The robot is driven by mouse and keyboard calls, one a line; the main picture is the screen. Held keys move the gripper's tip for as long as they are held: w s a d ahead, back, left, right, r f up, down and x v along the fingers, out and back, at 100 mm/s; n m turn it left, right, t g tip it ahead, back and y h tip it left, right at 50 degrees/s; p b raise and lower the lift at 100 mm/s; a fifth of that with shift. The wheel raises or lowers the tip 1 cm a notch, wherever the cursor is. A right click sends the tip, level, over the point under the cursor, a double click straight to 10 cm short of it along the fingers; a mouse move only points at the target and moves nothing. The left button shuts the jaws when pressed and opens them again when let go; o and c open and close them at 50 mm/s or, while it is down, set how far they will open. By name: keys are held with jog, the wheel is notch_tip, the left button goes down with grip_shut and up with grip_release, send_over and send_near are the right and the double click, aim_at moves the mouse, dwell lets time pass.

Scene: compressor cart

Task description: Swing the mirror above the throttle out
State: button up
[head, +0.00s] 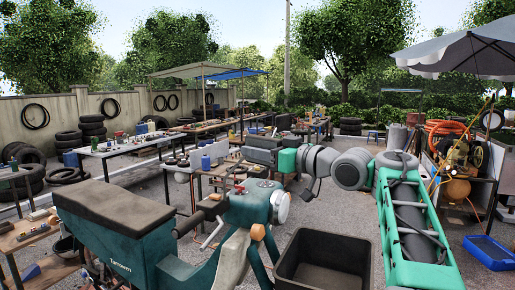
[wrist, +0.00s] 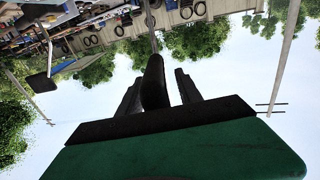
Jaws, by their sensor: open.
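In the wrist view, which is upside down, a dark upright shape on a thin stalk, apparently the mirror (wrist: 154,88) seen edge-on, stands between the two fingers of my gripper (wrist: 158,76). The fingers are open, with a gap on each side of it; I cannot tell whether either touches. In the head view my gripper (head: 262,151) is above the teal scooter's front end, pointing left. It hides its fingertips and the mirror there. The scooter (head: 135,240) has a dark handlebar grip (head: 188,226), perhaps the throttle.
A second dark plate on a rod (wrist: 38,88) shows at the left of the wrist view. A black open bin (head: 325,262) stands on the ground right of the scooter. Work tables (head: 130,152) stand behind it. A blue tray (head: 489,252) lies at the right.

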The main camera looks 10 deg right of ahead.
grip_shut()
dwell(0.3)
dwell(1.1)
